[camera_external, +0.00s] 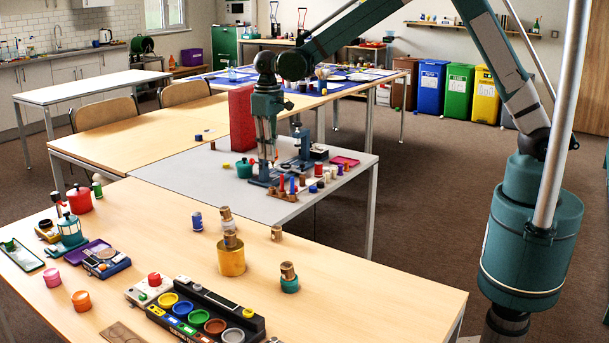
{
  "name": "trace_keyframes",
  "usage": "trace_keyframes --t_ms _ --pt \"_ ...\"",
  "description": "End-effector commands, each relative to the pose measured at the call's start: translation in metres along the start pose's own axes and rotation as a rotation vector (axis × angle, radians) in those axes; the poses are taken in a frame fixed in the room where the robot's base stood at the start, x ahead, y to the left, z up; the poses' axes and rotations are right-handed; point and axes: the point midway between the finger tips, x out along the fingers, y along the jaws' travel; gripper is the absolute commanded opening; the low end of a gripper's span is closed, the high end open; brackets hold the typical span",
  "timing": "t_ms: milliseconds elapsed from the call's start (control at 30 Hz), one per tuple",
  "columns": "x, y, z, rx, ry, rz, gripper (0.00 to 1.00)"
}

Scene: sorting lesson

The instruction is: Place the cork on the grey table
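The grey table (168,172) stands between two wooden tables. My gripper (265,165) points down over its right half, close to small objects; I cannot tell whether it is open or shut, or whether it holds anything. A small brown piece that looks like a cork (277,234) stands alone on the front wooden table. Similar brown cork-like tops show on a yellow container (231,260), on a small teal jar (289,285), and on an item behind the yellow container (226,214). Which of them is the task's cork is unclear.
A tall red block (241,118) stands just left of my arm. A teal pot (244,169), a blue device (304,152), a pink tray (344,161) and several small coloured pieces crowd the grey table's right side. Its left and front parts are bare. A black paint tray (205,312) lies on the front table.

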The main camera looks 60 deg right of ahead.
Motion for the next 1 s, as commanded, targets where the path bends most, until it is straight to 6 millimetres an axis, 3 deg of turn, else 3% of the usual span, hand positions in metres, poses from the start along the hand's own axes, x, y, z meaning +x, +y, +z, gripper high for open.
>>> trace_keyframes --t_ms 100,567,1000 --pt "0.000 -0.042 -0.002 -0.014 0.000 0.000 0.09" --pt "0.000 -0.193 0.011 -0.053 0.000 0.001 0.09" --pt "0.001 -0.339 0.051 -0.091 0.000 0.001 0.09"
